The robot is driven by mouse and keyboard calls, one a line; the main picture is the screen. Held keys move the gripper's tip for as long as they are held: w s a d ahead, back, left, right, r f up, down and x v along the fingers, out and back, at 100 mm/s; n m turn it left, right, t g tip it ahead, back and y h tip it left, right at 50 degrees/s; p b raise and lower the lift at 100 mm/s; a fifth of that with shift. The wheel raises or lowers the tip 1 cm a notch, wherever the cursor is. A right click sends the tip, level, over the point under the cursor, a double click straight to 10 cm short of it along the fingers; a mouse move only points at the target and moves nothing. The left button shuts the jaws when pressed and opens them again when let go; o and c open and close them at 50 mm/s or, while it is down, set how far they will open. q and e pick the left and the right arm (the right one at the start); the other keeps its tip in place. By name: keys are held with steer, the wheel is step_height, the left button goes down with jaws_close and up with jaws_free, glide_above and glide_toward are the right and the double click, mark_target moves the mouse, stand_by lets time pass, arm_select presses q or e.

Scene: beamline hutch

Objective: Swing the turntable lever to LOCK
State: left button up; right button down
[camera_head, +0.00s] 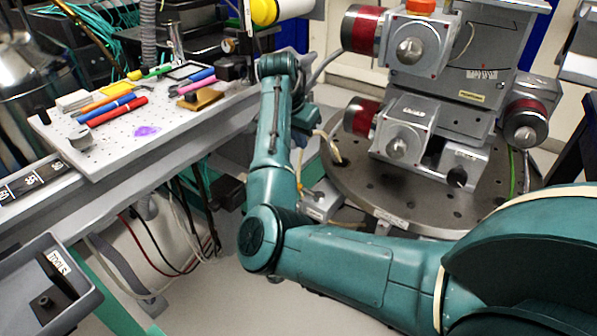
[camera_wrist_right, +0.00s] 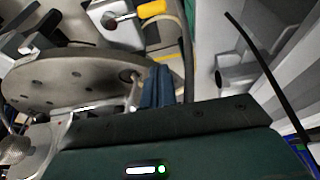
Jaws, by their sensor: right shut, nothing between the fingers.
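The round grey turntable (camera_head: 372,190) with holes carries a stack of motorised stages. It also shows at left in the right wrist view (camera_wrist_right: 80,82). A light grey metal block (camera_head: 322,207) sits at its near left rim, partly behind my right arm. In the wrist view a knurled grey knob (camera_wrist_right: 15,151) lies below the rim at lower left. I cannot clearly make out the lever or its LOCK mark. My right gripper's blue fingers (camera_wrist_right: 157,84) are shut and empty, close beside the turntable's rim and a pale rod or cable (camera_wrist_right: 132,92). My left gripper is out of view.
A perforated board (camera_head: 110,150) at left holds coloured pens and small parts. A grey tray (camera_head: 45,285) labelled TOOLS is at lower left. The motor stages (camera_head: 420,125) rise above the turntable. Loose cables (camera_head: 150,255) hang under the bench.

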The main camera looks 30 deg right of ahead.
mark_target(305, 190)
steer(key=b+x, duration=0.4)
steer(key=x, duration=0.7)
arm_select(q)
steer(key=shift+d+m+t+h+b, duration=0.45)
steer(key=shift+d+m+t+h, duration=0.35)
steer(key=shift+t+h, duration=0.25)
arm_select(e)
steer(key=shift+s+a, duration=0.25)
steer(key=shift+a, duration=0.4)
steer(key=shift+s+a, duration=0.25)
steer(key=shift+a, duration=0.4)
steer(key=shift+s+a, duration=0.25)
steer(key=shift+a, duration=0.45)
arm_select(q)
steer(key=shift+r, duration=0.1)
